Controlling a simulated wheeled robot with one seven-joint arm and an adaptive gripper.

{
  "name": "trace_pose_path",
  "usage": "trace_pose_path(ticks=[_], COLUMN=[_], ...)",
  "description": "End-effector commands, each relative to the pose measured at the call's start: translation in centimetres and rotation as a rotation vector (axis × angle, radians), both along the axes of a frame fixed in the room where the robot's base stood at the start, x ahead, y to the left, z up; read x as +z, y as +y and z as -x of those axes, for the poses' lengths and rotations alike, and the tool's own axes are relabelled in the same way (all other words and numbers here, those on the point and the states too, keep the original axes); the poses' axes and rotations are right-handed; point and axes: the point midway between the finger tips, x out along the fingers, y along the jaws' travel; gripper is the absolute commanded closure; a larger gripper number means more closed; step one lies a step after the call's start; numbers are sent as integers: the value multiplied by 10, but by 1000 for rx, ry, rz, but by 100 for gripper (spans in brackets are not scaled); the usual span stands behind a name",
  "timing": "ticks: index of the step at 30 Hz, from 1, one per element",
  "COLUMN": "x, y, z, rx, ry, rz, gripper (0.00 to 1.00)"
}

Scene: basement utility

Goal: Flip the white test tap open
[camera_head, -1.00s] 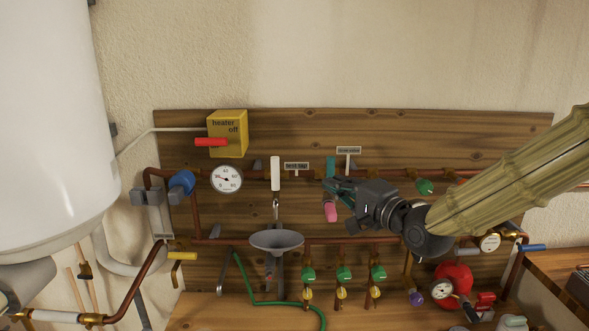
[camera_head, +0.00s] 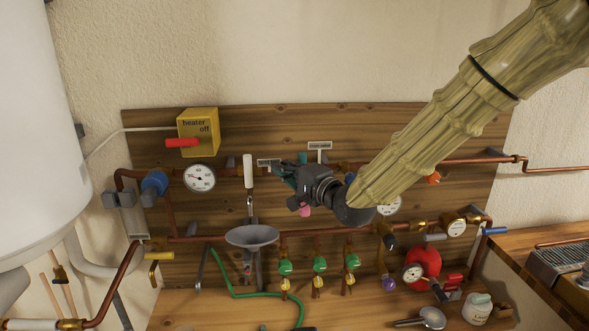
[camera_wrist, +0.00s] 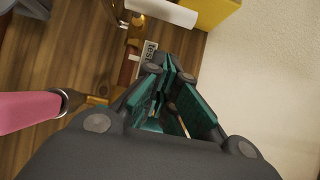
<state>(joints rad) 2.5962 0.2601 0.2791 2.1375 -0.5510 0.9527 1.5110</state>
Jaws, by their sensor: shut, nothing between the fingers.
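The white test tap handle (camera_head: 248,171) stands upright on the pipe board, above a grey funnel (camera_head: 252,236). Its small label (camera_head: 268,162) is just to its right. My gripper (camera_head: 277,169) is shut and empty, a short way right of the white handle and apart from it in the picture. In the wrist view, my gripper's teal fingers (camera_wrist: 168,72) point toward the label (camera_wrist: 149,53). The white handle (camera_wrist: 162,12) lies beyond them at the top edge. My gripper and wrist hide part of the pipe behind them.
A pink handle (camera_head: 304,211) hangs just below my gripper; it shows at left in the wrist view (camera_wrist: 28,112). A yellow heater box (camera_head: 203,132) with a red lever and a dial gauge (camera_head: 199,178) are left of the tap. Several green valves (camera_head: 285,268) sit below.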

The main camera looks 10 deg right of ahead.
Motion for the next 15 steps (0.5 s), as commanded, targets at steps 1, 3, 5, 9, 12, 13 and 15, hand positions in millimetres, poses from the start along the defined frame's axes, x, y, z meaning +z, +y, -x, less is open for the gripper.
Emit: trace_pose_path(ticks=[1,3,5,9,12,13,15], x=[2,2,2,1,1,1,1], y=[5,11,16,28,35,36,40], z=[-6,-8,-9,-11,-12,-13,-13], rx=[1,3,3,2,2,1,1], ry=[1,0,1,1,1,1,0], rz=[2,4,4,3,2,2,1], gripper=[100,100,100,100,100,100,100])
